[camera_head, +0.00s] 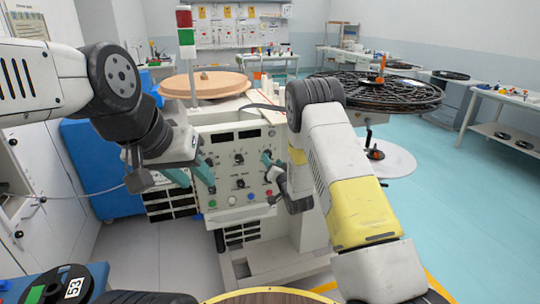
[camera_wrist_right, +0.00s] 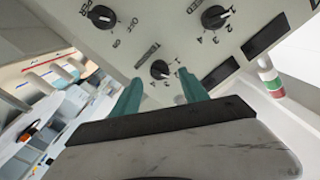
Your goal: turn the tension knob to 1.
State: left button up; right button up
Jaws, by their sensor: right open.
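The white control panel (camera_head: 224,172) has several black knobs. In the right wrist view, one knob (camera_wrist_right: 213,17) has a 1-to-4 scale, its white mark near 1 and 2. A smaller numbered knob (camera_wrist_right: 160,70) appears beyond and between the fingertips; I cannot read its setting. A third knob (camera_wrist_right: 103,17) has OFF and ON marks. My left gripper (camera_head: 193,174) is open and empty, left of the panel.
Coloured buttons (camera_head: 250,197) line the panel's lower edge. A signal tower (camera_head: 186,32) and a wooden disc (camera_head: 204,86) stand behind it. A black reel (camera_head: 376,91) is at right. Blue floor at far right is clear.

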aim_at(270, 157)
jog(key=shift+x, duration=1.85)
grip_shut()
jog(key=shift+n, duration=0.3)
jog(key=n, duration=0.3)
jog(key=shift+n, duration=0.3)
jog(key=n, duration=0.4)
jog(key=shift+n, duration=0.3)
